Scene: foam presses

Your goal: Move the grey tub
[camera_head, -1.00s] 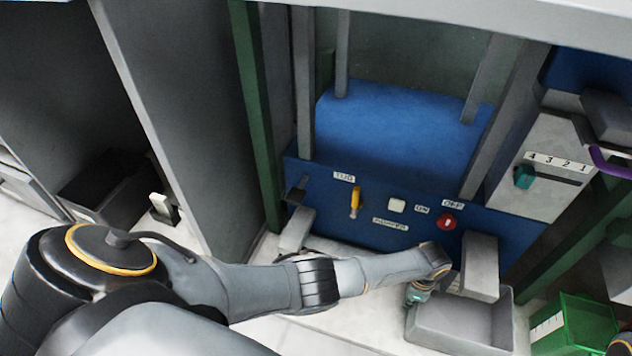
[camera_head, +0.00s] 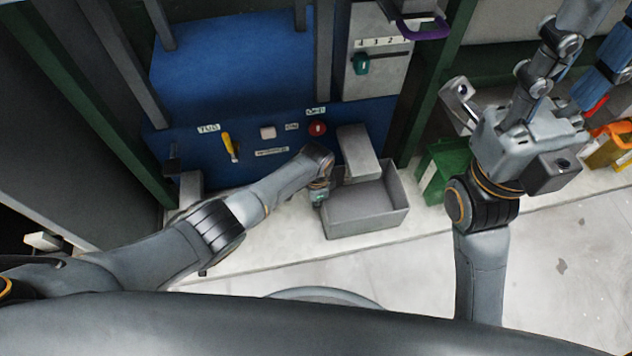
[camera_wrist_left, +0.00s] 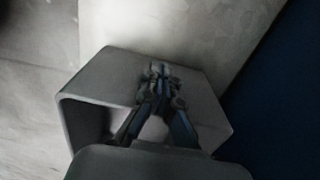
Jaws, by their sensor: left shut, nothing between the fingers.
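The grey tub (camera_head: 372,216) is an open-topped box on the pale counter, in front of the blue press, and looks empty. My left gripper (camera_head: 320,197) is at the tub's left end, pointing down; it looks shut and empty. In the left wrist view its fingertips (camera_wrist_left: 159,70) are together in front of a grey wall of the tub (camera_wrist_left: 95,85). Whether they touch it I cannot tell. My right gripper (camera_head: 604,32) is raised at the right, with its two fingers apart and nothing seen between them.
A grey chute block (camera_head: 357,152) hangs over the tub's back edge. A green bin (camera_head: 440,170) stands to the right of the tub, and an orange bin (camera_head: 608,150) farther right. The blue press front (camera_head: 220,150) carries a yellow lever (camera_head: 230,146) and a red button (camera_head: 317,128).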

